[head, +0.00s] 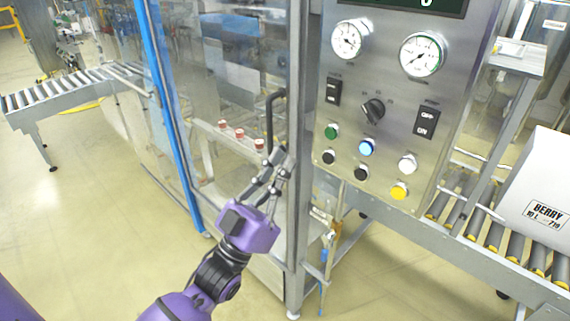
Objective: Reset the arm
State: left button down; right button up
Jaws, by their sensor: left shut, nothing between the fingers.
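My left arm, purple and black, comes up from the bottom of the head view. Its gripper (283,158) is shut and empty, with the fingertips in front of the machine's door frame, close to the lower end of a dark door handle (270,118). I cannot tell whether the fingers touch the handle. To the right of the gripper is a steel control panel (385,105) with gauges, switches and coloured buttons. My right gripper is not in view.
The machine's clear door (225,100) stands behind the gripper. A roller conveyor (75,88) runs at the left. Another conveyor at the right carries a white box (545,190) marked BERRY. The floor (90,220) at the lower left is clear.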

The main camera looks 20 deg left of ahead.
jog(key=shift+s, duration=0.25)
pick_arm(q)
notch_tip(320, 180, down, 22)
jog(key=s+f+n+g+y+p, duration=0.1)
jog(key=g+y+p, duration=0.1)
jog(key=g+y, duration=0.5)
jog(key=s+f+n+g+p, duration=0.1)
jog(key=s+f+g, duration=0.2)
jog(key=s+f, duration=0.3)
jog(key=s+f+g+y+p, duration=0.1)
jog(key=s+f+g, duration=0.2)
jog(key=s, duration=1)
jog(key=s+f+n+g+p, duration=0.1)
jog(key=s+f+g, duration=0.2)
jog(key=s+f, duration=0.6)
jog(key=shift+s+a+f+n+y, duration=0.2)
jog(key=shift+s+n+y, duration=0.1)
jog(key=shift+s, duration=0.1)
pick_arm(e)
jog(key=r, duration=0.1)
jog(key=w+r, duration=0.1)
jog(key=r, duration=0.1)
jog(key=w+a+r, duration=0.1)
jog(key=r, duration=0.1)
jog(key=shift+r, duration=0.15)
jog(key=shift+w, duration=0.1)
